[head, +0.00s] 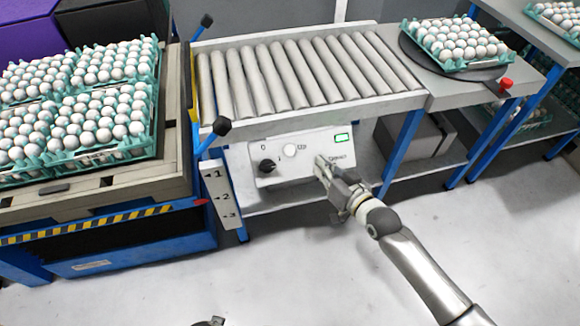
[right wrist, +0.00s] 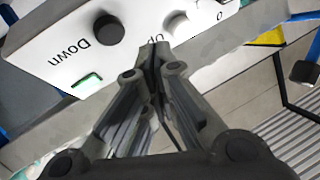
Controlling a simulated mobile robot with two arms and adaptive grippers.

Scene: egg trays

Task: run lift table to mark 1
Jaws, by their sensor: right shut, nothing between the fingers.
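The lift table (head: 95,195) stands at the left, bearing a pallet with several green trays of white eggs. A red pointer (head: 200,202) on its edge is level with about mark 2 on the white scale plate (head: 222,200), marked 1, 2, 3. The control panel (head: 310,170) has a black knob (head: 267,166), a white Up button (head: 290,150) and a lit green display (head: 342,138). The right wrist view shows a black button (right wrist: 107,27) by the word Down. My right gripper (head: 322,168) is shut and empty, its tips in front of the panel; contact cannot be told.
A roller conveyor (head: 300,75) runs above the panel to a round turntable (head: 408,45) bearing an egg tray (head: 420,58). The front floor is clear. A dark sliver at the bottom edge may be my left gripper.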

